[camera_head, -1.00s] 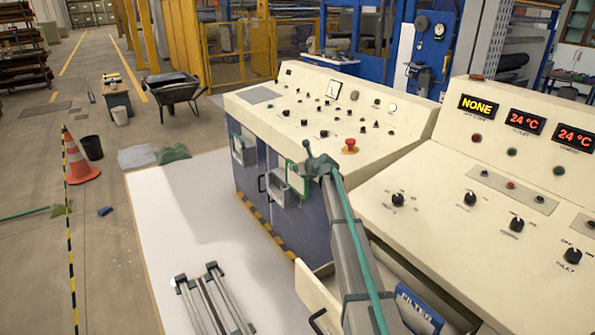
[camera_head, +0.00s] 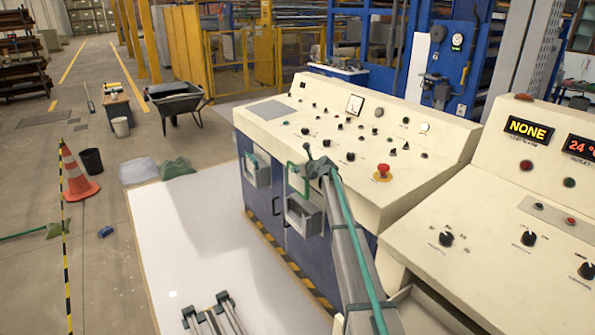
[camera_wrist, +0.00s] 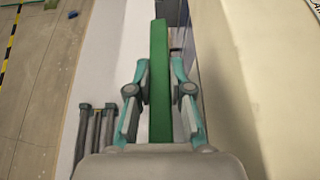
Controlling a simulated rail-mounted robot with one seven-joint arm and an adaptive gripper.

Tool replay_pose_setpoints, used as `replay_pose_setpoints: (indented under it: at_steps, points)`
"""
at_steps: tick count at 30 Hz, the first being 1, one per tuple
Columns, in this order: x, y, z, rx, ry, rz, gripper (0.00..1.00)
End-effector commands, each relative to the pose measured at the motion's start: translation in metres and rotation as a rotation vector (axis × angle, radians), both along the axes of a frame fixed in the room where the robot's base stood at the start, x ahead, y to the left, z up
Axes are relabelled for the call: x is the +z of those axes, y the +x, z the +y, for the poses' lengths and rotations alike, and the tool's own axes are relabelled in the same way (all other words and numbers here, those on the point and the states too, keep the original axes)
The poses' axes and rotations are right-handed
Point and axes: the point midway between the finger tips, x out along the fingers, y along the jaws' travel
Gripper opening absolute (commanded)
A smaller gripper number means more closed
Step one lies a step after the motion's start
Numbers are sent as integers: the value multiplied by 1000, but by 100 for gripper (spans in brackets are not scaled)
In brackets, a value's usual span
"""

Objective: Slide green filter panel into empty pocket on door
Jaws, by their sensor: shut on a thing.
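My gripper (camera_head: 314,164) is shut on the green filter panel (camera_wrist: 159,80). In the wrist view the panel stands edge-on between the two fingers and extends beyond their tips. In the head view its green edge (camera_head: 289,178) shows left of my gripper, in front of the blue cabinet door (camera_head: 268,208). The grey right-hand pocket (camera_head: 304,218) is just below the panel in the picture. I cannot tell whether they touch. The left-hand pocket (camera_head: 256,172) has green edging at its top. My gripper and the panel hide part of the door.
The cream control console (camera_head: 330,125) rises above and right of the doors. Parallel metal bars with dark ends (camera_head: 213,318) lie on the white floor area (camera_head: 190,245) at lower left; they also show in the wrist view (camera_wrist: 96,130). The white floor before the doors is largely clear.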

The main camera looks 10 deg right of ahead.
Motion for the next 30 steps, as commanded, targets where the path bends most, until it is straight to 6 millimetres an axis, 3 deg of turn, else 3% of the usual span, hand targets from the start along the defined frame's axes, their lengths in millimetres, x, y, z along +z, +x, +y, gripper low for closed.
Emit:
replay_pose_setpoints:
  at_steps: [30]
  points:
    - [-71, 0, 0, 0, 1, 0, 0]
